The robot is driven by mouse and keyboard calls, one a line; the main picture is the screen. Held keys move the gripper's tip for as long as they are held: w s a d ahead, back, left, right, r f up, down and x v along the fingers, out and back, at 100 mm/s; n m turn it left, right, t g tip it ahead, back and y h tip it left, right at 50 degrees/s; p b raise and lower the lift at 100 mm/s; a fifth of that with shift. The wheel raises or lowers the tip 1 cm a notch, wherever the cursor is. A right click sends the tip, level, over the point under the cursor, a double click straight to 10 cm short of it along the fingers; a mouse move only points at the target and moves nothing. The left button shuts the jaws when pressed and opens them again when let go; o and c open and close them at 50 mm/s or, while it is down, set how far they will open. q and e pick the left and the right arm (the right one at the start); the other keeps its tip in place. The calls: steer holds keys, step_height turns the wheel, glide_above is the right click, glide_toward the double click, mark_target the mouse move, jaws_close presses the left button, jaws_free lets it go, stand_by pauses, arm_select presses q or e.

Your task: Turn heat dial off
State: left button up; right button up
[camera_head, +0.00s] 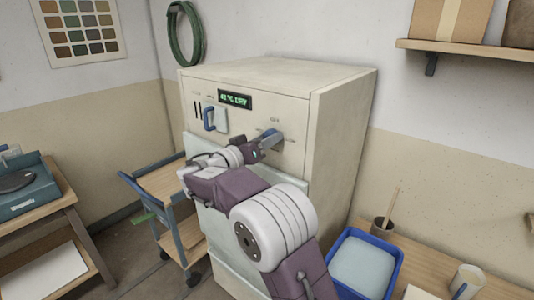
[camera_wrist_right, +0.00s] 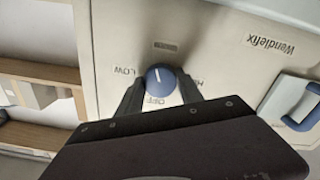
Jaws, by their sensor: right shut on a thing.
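The heat dial (camera_wrist_right: 160,78) is a round blue knob on the cream kiln front. In the right wrist view the label LOW is left of it, OFF below it, and a partly hidden label right of it. A short white mark shows on the knob's upper part, on the side away from OFF. My right gripper (camera_head: 270,140) reaches the panel's right side; its two dark fingers, also in the right wrist view (camera_wrist_right: 160,92), are shut on the dial from both sides. The kiln (camera_head: 335,130) has a lit green display (camera_head: 235,99). My left gripper is not in view.
A blue handle (camera_head: 208,118) sticks out of the panel left of the dial. A blue-framed cart (camera_head: 160,185) stands left of the kiln. A blue tray (camera_head: 394,245) and a brown pot with sticks (camera_head: 382,229) sit on the bench at right.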

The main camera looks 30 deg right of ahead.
arm_select(q)
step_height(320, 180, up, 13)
steer(key=p, duration=1.3)
steer(key=shift+p, duration=0.4)
arm_select(e)
steer(key=shift+n, duration=15.6)
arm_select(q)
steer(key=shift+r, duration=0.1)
arm_select(e)
steer(key=o, duration=1.4)
